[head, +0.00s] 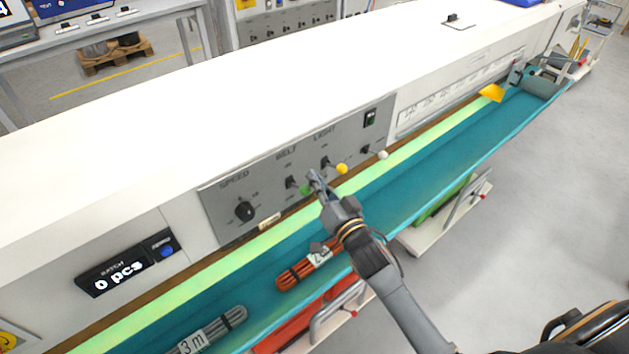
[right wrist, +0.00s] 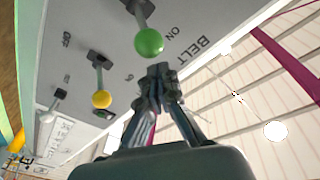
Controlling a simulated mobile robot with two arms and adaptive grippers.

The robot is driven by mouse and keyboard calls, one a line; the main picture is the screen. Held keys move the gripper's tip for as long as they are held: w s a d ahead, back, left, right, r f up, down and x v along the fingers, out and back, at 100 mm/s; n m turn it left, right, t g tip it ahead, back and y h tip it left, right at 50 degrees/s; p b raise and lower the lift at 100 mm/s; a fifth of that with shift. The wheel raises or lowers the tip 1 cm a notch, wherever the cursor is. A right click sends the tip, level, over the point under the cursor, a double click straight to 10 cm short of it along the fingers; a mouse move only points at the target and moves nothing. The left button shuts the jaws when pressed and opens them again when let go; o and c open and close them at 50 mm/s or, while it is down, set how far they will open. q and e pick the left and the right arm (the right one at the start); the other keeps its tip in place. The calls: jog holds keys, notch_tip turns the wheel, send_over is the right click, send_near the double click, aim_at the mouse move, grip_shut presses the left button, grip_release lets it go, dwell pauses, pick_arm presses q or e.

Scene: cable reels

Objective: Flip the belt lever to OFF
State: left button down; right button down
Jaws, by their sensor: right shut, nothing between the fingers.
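The belt lever, with a green ball (head: 306,190), sticks out of the grey control panel (head: 225,203) under the word BELT. In the right wrist view the green ball (right wrist: 149,42) is large, and the words BELT and ON are printed near it. I cannot tell for sure which way the lever is set. My right gripper (head: 314,178) is shut and empty, right beside the green ball and partly in front of it. In the right wrist view its fingertips (right wrist: 158,72) are close to the ball; I cannot tell whether they touch. My left gripper is not in view.
Close by are the light lever's yellow ball (head: 341,169), a white-ball lever (head: 382,155) and the speed knob (head: 244,211). Below the panel runs the teal belt (head: 420,172), with cable bundles (head: 298,275) on it. A display (head: 122,272) reads 0 pcs.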

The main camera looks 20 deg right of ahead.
jog(key=shift+s+a+f, duration=0.35)
jog(key=shift+s+f, duration=0.05)
jog(key=shift+f, duration=0.1)
